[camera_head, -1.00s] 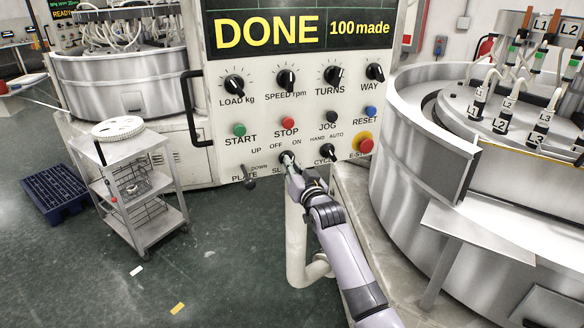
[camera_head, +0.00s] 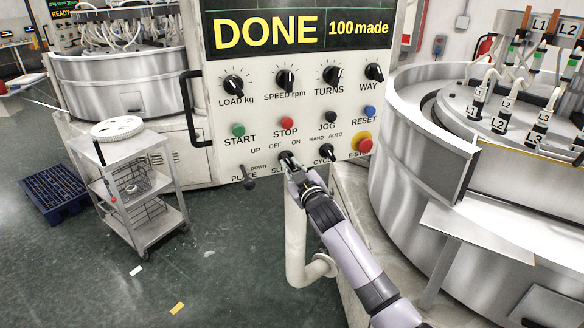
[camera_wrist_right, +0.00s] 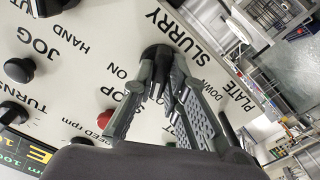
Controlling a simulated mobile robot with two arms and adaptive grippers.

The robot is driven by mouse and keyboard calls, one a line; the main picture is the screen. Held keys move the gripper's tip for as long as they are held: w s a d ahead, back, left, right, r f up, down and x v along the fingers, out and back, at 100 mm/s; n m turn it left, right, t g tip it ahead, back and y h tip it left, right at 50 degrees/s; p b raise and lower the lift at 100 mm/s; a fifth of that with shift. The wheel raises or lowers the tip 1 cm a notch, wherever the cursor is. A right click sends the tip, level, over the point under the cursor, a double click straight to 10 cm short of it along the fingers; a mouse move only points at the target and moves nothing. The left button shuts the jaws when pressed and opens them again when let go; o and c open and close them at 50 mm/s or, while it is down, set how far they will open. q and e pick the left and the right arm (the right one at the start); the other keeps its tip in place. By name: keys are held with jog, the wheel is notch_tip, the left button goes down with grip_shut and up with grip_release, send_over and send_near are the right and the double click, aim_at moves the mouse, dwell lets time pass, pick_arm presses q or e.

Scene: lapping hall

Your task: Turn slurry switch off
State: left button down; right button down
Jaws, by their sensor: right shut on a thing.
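The slurry switch (camera_head: 286,157) is a small black knob in the bottom row of the white control panel (camera_head: 215,120), below the words OFF and ON. My right gripper (camera_head: 290,165) is at the knob, its fingers shut on it. In the right wrist view the knob (camera_wrist_right: 157,52) sits between the tips of the grey fingers (camera_wrist_right: 162,80), beside the word SLURRY. The fingers partly cover the knob, so I cannot tell whether it points to OFF or ON. My left gripper is not in view.
The plate lever (camera_head: 248,182) is left of the switch; the cycle knob (camera_head: 326,151) and red emergency stop (camera_head: 364,146) are right. A white pipe (camera_head: 296,240) runs below. A lapping machine (camera_head: 400,170) fills the right side. A trolley (camera_head: 146,200) stands left on open floor.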

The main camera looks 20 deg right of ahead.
jog(key=shift+n, duration=0.3)
jog(key=c, duration=1.6)
grip_release()
jog(key=s, duration=1.2)
jog(key=shift+d, duration=0.3)
